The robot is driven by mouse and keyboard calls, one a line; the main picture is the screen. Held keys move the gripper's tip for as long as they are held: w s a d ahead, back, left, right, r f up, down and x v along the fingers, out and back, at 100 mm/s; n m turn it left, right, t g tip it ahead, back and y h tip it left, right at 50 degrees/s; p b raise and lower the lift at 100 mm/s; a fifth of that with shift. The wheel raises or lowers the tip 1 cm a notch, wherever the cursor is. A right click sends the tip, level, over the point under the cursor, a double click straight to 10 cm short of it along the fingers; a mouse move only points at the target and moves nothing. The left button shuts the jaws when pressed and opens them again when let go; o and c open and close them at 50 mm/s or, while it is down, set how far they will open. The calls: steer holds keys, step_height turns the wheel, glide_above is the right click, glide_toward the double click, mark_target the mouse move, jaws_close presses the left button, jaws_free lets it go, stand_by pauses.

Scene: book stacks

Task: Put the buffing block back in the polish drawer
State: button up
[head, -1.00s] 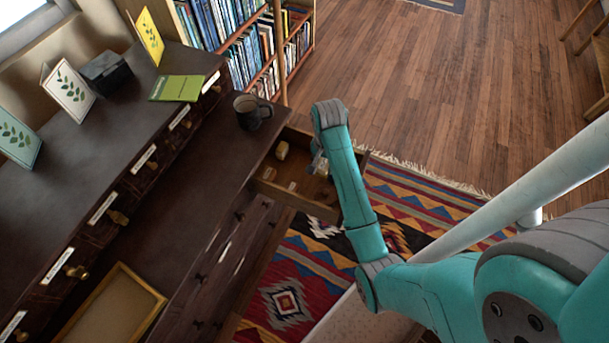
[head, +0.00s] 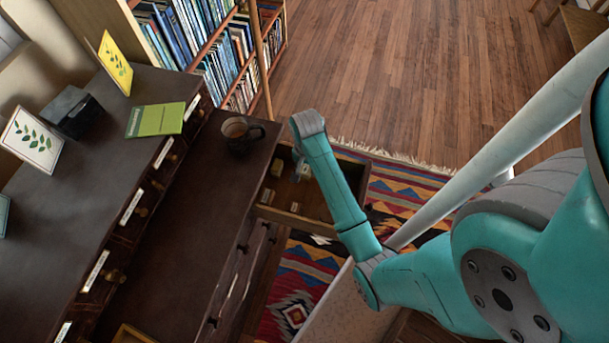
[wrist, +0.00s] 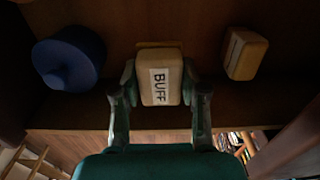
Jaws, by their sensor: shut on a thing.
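The buffing block (wrist: 160,86), a tan block with a white label reading BUFF, is between the two fingers of my gripper (wrist: 160,100), which is shut on it. In the head view my gripper (head: 299,172) is at the open drawer (head: 318,222), partly hidden by my arm. In the wrist view the wooden drawer floor (wrist: 205,30) lies beyond the block. I cannot tell whether the block touches it. A dark blue round thing (wrist: 68,60) is to the left of the block, and another tan block (wrist: 245,53) with a pale label is to the right.
A dark mug (head: 238,132) stands on the cabinet ledge (head: 185,240) beside the drawer. A green booklet (head: 155,121), a dark box (head: 75,110) and upright cards lie on the upper top. A bookshelf (head: 215,60) stands behind. A patterned rug (head: 400,195) covers the floor.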

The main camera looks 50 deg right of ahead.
mark_target(306, 176)
steer(key=shift+f, duration=2.5)
steer(key=shift+f, duration=0.1)
steer(key=o, duration=1.2)
step_height(306, 176, up, 12)
steer(key=shift+r, duration=0.1)
